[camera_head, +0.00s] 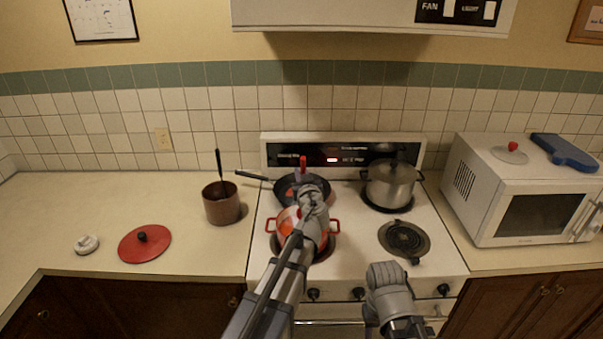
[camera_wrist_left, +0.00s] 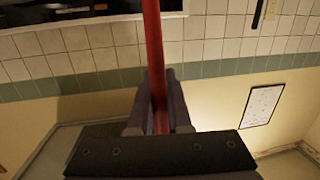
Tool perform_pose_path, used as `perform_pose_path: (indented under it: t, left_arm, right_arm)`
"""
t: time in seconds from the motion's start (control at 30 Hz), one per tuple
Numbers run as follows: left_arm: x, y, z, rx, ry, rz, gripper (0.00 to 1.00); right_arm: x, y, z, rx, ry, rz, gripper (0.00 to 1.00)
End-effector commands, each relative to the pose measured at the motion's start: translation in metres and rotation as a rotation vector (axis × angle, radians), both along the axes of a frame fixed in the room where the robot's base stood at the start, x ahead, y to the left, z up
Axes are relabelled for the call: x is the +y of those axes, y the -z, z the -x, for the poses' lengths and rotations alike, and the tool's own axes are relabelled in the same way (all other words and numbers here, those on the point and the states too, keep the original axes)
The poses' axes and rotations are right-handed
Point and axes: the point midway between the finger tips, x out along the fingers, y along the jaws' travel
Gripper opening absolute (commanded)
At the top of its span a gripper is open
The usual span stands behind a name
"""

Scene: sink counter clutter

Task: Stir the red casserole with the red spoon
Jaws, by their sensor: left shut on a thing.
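The red casserole (camera_head: 285,221) stands on the front left burner of the stove, with red handles on both sides. My left gripper (camera_head: 311,196) is over it and hides much of its inside. The left gripper is shut on the red spoon (camera_head: 303,164), whose handle tip sticks up above the fingers. In the left wrist view the spoon's red handle (camera_wrist_left: 153,45) runs upright between the fingers (camera_wrist_left: 158,92). The spoon's lower end is hidden, so I cannot tell how deep it is in the casserole. My right gripper (camera_head: 386,277) is low at the stove's front, apart from the casserole; its jaws are unclear.
A dark frying pan (camera_head: 285,189) sits behind the casserole and a steel pot (camera_head: 392,187) at the back right. A brown pot (camera_head: 222,208) and a red lid (camera_head: 145,245) are on the left counter. A microwave (camera_head: 510,195) stands right.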

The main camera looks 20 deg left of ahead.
Motion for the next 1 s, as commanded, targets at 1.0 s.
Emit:
perform_pose_path:
  t: [1.0]
  left_arm:
    - [0.005, 0.077, -0.015, 0.0, 0.0, 0.0, 0.0]
  right_arm:
    - [0.0, 0.077, 0.0, 0.0, 0.002, 0.0, 0.5]
